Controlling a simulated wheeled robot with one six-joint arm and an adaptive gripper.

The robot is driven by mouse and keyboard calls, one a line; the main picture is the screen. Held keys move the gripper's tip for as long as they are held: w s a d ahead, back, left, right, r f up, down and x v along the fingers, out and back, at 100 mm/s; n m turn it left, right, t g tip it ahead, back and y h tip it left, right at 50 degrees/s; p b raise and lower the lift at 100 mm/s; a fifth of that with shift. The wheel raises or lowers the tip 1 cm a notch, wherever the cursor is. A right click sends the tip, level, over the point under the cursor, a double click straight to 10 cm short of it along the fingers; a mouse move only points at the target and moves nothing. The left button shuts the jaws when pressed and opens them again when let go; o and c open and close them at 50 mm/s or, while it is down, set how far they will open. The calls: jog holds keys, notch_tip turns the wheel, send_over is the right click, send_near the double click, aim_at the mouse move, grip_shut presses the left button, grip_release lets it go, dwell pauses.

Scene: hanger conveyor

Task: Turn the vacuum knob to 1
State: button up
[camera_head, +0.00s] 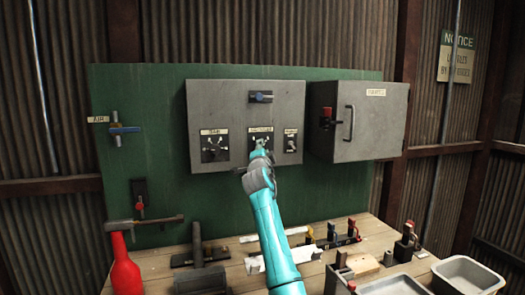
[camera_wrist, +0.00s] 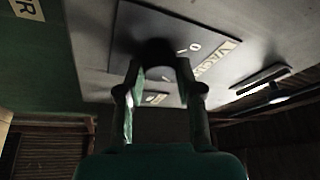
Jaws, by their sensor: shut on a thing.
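The vacuum knob (camera_wrist: 158,50) is a dark round shape on a dark plate in the wrist view. Its label (camera_wrist: 216,61) and the marks 0 and 1 sit beside it. My gripper (camera_wrist: 159,70) is shut on the knob, one finger on each side. In the head view my gripper (camera_head: 261,148) covers the knob at the middle of the grey panel (camera_head: 225,105), just below its label (camera_head: 261,129). The knob's pointer is hidden, so its setting cannot be told.
Another dial (camera_head: 214,147) sits left of my gripper and a small switch (camera_head: 291,141) close at its right. A blue handle (camera_head: 261,97) is above. A grey box (camera_head: 370,120) juts out at right. A red bottle (camera_head: 123,270), tools and metal trays (camera_head: 468,274) crowd the bench.

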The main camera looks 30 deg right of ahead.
jog(key=shift+m+g, duration=0.7)
jog(key=shift+m, duration=0.7)
jog(key=o, duration=1.2)
jog(key=shift+c, duration=0.2)
jog(key=shift+a, duration=0.15)
jog(key=v, duration=1.1)
jog(key=shift+s+a, duration=0.2)
jog(key=shift+s, duration=0.15)
jog(key=shift+a, duration=0.1)
